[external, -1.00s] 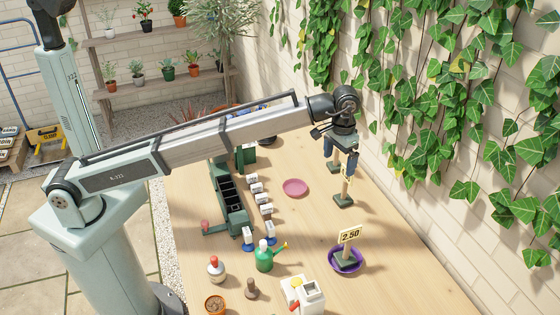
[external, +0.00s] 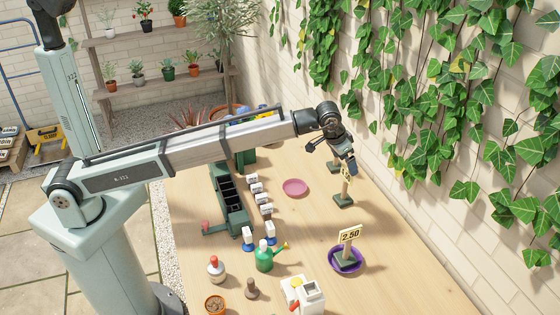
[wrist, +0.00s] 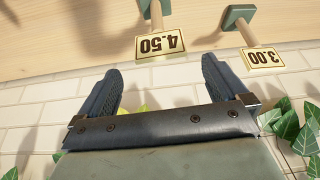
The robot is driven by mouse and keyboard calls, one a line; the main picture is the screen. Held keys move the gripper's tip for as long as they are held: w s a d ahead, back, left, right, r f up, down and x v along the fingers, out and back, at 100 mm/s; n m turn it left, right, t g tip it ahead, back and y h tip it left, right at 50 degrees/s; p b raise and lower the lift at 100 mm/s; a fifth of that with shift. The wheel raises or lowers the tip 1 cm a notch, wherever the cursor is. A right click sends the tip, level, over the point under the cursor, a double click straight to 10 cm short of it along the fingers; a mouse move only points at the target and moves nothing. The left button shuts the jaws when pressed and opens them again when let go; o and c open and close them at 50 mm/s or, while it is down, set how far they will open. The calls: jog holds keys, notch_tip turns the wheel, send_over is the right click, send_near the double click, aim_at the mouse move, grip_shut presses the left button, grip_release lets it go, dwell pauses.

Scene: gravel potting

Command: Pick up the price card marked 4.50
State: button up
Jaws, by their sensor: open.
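The price card marked 4.50 (wrist: 160,45) appears upside down at the top middle of the wrist view, on a pale wooden post. In the external view a card (external: 346,182) stands on a dark green base (external: 343,200) just below my gripper; its text cannot be read there. My gripper (wrist: 162,82) is open and empty, with its two dark fingers spread below the 4.50 card in the wrist view. In the external view my gripper (external: 349,164) is tilted, pointing down toward the wall side, and partly overlaps the stands.
A card marked 3.00 (wrist: 263,58) stands beside the 4.50 card. A 2.50 card (external: 349,235) stands in a purple saucer (external: 333,266) nearer the camera. An ivy-covered wall (external: 440,150) runs close behind. A pink saucer (external: 295,188) lies left, with bare table around.

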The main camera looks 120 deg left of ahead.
aim_at(348, 174)
jog(key=shift+x, duration=4)
jog(key=shift+s+d, duration=0.1)
jog(key=shift+s, duration=0.05)
jog(key=c, duration=1.5)
